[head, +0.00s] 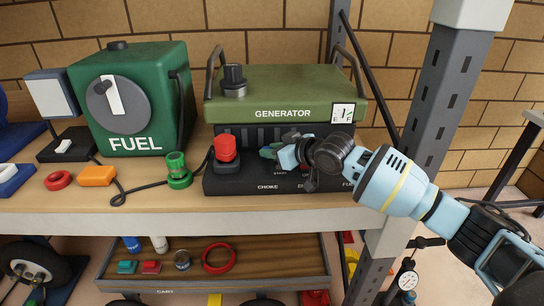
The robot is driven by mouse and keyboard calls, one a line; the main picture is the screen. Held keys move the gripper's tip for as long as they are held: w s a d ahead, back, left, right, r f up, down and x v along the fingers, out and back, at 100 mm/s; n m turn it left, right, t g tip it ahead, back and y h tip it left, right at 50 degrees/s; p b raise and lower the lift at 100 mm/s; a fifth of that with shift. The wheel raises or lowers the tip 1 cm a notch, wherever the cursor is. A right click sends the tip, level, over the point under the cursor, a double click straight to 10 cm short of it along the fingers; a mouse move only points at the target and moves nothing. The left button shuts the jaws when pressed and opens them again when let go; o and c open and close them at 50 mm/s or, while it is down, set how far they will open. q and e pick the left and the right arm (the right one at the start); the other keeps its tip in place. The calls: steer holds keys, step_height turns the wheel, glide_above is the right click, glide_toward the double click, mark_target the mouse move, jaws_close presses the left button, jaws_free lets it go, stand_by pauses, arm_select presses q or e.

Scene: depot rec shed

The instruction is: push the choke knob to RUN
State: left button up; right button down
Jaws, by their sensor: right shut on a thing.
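The generator (300,92) stands on the bench, with a dark control panel (235,184) along its lower front. The word CHOKE is printed on the panel's front, with a small START mark above it. My right gripper (270,153) reaches in from the right and is shut at the panel above the CHOKE label. The choke knob is hidden by its fingers, so I cannot see how far it is pushed in. A RUN mark is not readable. My left gripper is not in view.
A red knob (225,149) stands at the panel's left. A grey post (440,90) rises close to my right arm.

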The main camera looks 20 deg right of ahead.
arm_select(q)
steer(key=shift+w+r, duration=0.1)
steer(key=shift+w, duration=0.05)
arm_select(e)
steer(key=shift+f, duration=0.1)
steer(key=c, duration=1.2)
jaws_free()
steer(key=shift+o, duration=0.2)
steer(key=shift+p+v, duration=0.3)
steer(key=shift+v, duration=3.6)
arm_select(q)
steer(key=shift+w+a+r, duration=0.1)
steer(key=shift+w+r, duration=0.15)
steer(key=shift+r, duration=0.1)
